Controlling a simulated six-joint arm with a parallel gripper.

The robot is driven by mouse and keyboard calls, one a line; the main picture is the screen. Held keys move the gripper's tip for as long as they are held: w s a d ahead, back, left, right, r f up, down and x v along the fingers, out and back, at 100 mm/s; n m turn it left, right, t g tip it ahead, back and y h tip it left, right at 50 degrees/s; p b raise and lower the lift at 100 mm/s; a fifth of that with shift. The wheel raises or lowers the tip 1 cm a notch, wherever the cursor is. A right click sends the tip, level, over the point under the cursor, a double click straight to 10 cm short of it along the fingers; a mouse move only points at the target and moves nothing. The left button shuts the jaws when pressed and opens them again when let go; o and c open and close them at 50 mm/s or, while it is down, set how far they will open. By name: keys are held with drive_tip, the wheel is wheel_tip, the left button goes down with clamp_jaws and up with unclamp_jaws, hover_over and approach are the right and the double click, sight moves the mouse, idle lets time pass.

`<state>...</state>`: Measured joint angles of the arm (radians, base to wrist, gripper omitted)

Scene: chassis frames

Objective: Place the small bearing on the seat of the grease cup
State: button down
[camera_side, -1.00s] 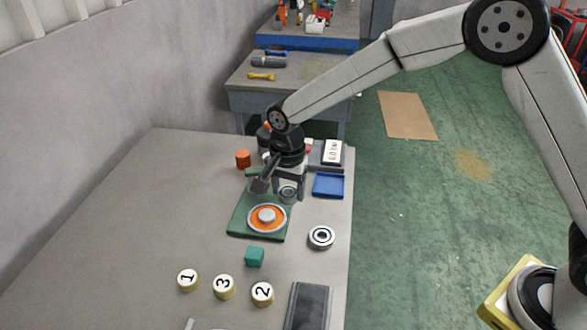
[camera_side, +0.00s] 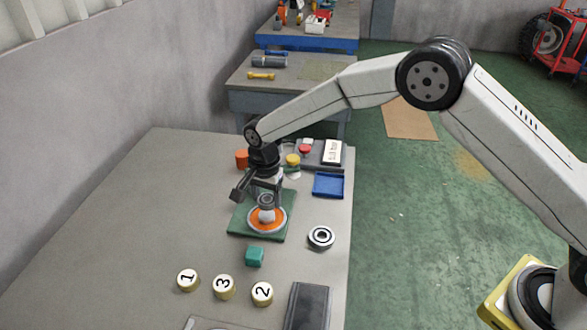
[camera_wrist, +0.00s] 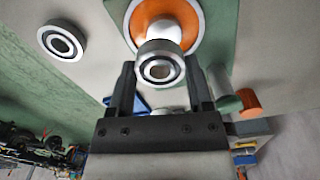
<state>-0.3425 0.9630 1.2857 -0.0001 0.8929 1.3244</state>
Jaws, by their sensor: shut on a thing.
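My gripper (camera_side: 265,189) is shut on the small bearing (camera_side: 266,201), a grey steel ring with a dark hole. In the wrist view the small bearing (camera_wrist: 160,62) sits between the two dark fingertips. The grease cup (camera_side: 255,223) is a round pale-rimmed dish, orange inside, with a pale raised seat (camera_side: 266,215) in its middle. It stands on a green plate (camera_side: 240,225). The bearing is over the seat in the side view and partly covers it in the wrist view. I cannot tell whether they touch.
A larger bearing (camera_side: 321,237) lies to the right of the plate. A teal block (camera_side: 254,256) and several numbered cream discs (camera_side: 224,286) are in front. A blue tray (camera_side: 328,185) and an orange cylinder (camera_side: 242,159) are farther back. The table's left side is clear.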

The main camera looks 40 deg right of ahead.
sight(265, 198)
drive_tip(key=shift+w+f, duration=0.2)
drive_tip(key=shift+f, duration=1.6)
drive_tip(key=shift+f, duration=0.1)
unclamp_jaws()
wheel_tip(265, 198, up, 12)
drive_tip(key=shift+r, duration=0.15)
